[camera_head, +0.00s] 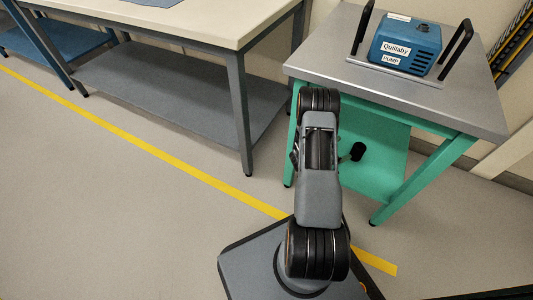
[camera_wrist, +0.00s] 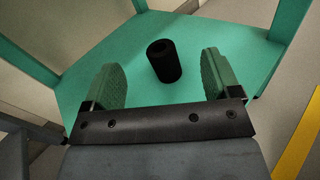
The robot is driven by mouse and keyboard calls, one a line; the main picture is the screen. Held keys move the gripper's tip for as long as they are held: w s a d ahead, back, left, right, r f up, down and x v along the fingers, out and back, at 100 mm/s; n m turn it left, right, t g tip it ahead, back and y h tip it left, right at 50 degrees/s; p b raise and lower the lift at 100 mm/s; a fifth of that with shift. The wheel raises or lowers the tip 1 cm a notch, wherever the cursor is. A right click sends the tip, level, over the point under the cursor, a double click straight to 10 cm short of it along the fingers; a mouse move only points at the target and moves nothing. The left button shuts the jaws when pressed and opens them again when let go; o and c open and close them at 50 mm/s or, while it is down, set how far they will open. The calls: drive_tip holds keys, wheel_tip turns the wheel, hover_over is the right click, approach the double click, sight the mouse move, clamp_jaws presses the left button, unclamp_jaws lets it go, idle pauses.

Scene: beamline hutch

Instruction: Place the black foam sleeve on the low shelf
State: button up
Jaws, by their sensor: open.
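The black foam sleeve (camera_wrist: 164,62) is a short dark cylinder with an open top. It stands upright on the green low shelf (camera_wrist: 225,45) in the wrist view. In the head view the sleeve (camera_head: 357,151) shows just right of my arm, over the green shelf (camera_head: 390,160) under the metal-topped table. My gripper (camera_wrist: 162,80) is open, its two green pads on either side of the picture and the sleeve seen beyond the gap between them. Nothing is held, and the pads appear apart from the sleeve. In the head view my arm hides the gripper.
A blue pump (camera_head: 405,44) with black handles sits on the metal tabletop (camera_head: 330,55) above the shelf. Green legs frame the shelf. A beige-topped bench (camera_head: 220,22) with a grey lower shelf (camera_head: 180,90) stands left. The floor with the yellow line (camera_head: 150,158) is clear.

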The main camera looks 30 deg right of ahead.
drive_tip(key=s+a+r+m+g+y, duration=0.25)
drive_tip(key=a+r+m+y, duration=0.55)
drive_tip(key=a+r, duration=0.55)
drive_tip(key=s+a+r+m+t+y, duration=0.1)
drive_tip(key=a+r+m+t+y, duration=0.2)
drive_tip(key=a, duration=0.9)
drive_tip(key=s+a+r+m+t+y, duration=0.1)
drive_tip(key=a+r+m+t+y, duration=0.2)
drive_tip(key=a+r+y, duration=0.3)
drive_tip(key=shift+s+a+r+m+t+y, duration=0.35)
drive_tip(key=shift+a+r+t, duration=0.45)
drive_tip(key=shift+a, duration=2.05)
